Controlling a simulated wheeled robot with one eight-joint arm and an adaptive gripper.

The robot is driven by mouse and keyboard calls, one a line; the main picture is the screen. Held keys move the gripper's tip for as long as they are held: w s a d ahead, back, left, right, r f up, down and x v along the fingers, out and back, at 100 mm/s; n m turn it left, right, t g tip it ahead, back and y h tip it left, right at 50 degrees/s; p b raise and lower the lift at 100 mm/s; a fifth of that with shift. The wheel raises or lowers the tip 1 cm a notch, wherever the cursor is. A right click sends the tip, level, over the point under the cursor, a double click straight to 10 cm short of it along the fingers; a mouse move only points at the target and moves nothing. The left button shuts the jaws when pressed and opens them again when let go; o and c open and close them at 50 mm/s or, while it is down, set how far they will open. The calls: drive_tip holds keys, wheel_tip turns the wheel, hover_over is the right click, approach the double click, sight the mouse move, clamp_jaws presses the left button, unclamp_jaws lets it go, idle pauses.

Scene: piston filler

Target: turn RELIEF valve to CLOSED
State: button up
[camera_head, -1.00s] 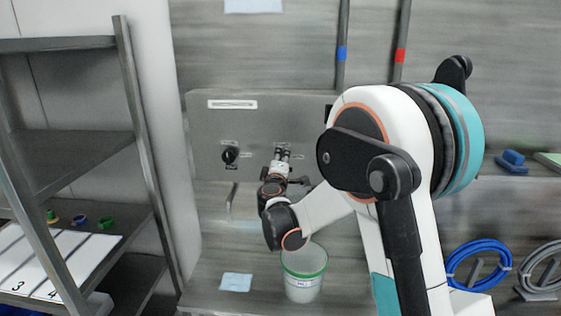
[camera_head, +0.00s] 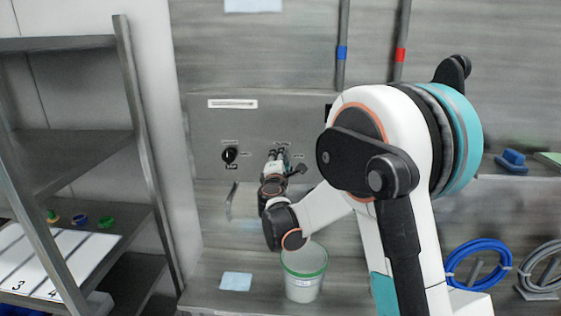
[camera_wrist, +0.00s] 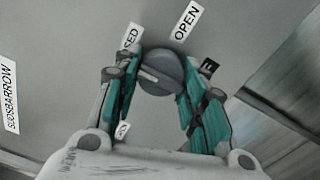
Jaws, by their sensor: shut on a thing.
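The RELIEF valve knob (camera_wrist: 160,76) is a round grey knob with a paler bar across it, seen between my fingertips in the wrist view. An OPEN label (camera_wrist: 187,20) lies above it to the right. A label ending in "SED" (camera_wrist: 131,37) lies to its upper left, partly hidden by a finger. My gripper (camera_wrist: 163,70) is shut on the knob, with a teal-padded finger on either side. In the head view my gripper (camera_head: 278,156) reaches the grey panel (camera_head: 210,125) and mostly hides the knob.
A second, black knob (camera_head: 230,155) sits on the panel to the left of my gripper. A white bucket with a green rim (camera_head: 303,283) stands below my wrist. A metal shelf rack (camera_head: 140,120) is at the left.

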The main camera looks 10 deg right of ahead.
drive_tip(key=o, duration=1.1)
drive_tip(key=shift+c, duration=0.2)
drive_tip(key=v, duration=1.2)
